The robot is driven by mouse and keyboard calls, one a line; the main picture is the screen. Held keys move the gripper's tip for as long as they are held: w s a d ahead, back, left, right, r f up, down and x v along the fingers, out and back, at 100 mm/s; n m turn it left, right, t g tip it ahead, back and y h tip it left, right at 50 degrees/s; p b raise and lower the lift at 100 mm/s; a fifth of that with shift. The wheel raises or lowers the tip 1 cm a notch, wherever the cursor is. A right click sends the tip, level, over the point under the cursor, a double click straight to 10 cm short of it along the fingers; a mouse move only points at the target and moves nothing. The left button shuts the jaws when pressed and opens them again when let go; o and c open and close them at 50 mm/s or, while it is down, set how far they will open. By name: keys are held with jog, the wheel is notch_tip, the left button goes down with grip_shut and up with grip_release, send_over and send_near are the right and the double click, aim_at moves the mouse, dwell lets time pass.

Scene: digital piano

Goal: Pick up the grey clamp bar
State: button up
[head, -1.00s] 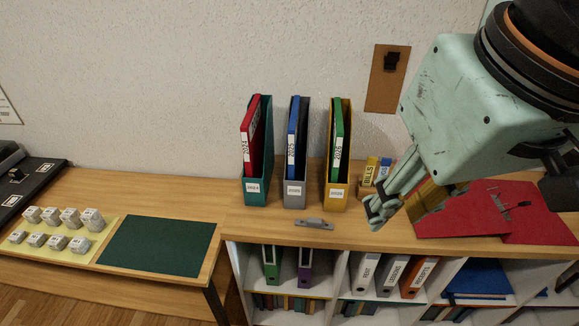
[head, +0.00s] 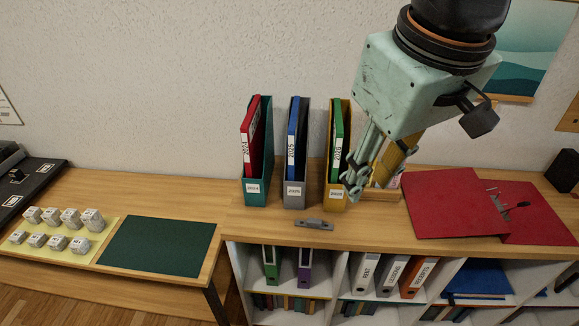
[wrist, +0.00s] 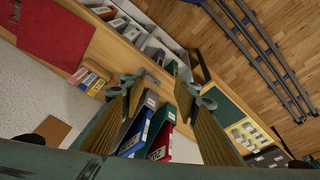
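The small grey clamp bar (head: 314,223) lies on the wooden cabinet top, near its front edge, in front of the grey 2025 magazine file. My gripper (head: 354,188) is above the cabinet top, to the right of the bar and higher, in front of the yellow file as seen from the head. In the wrist view my gripper (wrist: 158,90) shows two fingers wide apart with nothing held between them. In that view I cannot clearly make out the bar.
A teal file (head: 257,190), a grey file (head: 294,194) and a yellow file (head: 336,196) with binders stand behind the bar. An open red folder (head: 440,210) lies to the right. A dark green mat (head: 157,246) and grey blocks are on the lower left table.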

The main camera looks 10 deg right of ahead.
jog(key=w+f+n+g, duration=0.1)
jog(key=w+f+n, duration=0.2)
jog(key=w+f, duration=0.3)
jog(key=w+f+n+g, duration=0.1)
jog(key=w+f+n, duration=0.15)
jog(key=w, duration=0.55)
jog(key=n+g+p, duration=0.1)
jog(key=n, duration=0.4)
send_over(314, 220)
notch_tip(314, 220, down, 16)
jog(key=shift+s+d+f, duration=0.1)
jog(key=shift+d+f, duration=0.05)
jog(key=shift+f, duration=0.05)
jog(key=shift+f, duration=0.1)
jog(key=shift+f+b, duration=0.4)
jog(key=shift+f, duration=3.8)
jog(key=shift+f+b, duration=0.4)
jog(key=shift+f, duration=2.2)
jog(key=c, duration=0.8)
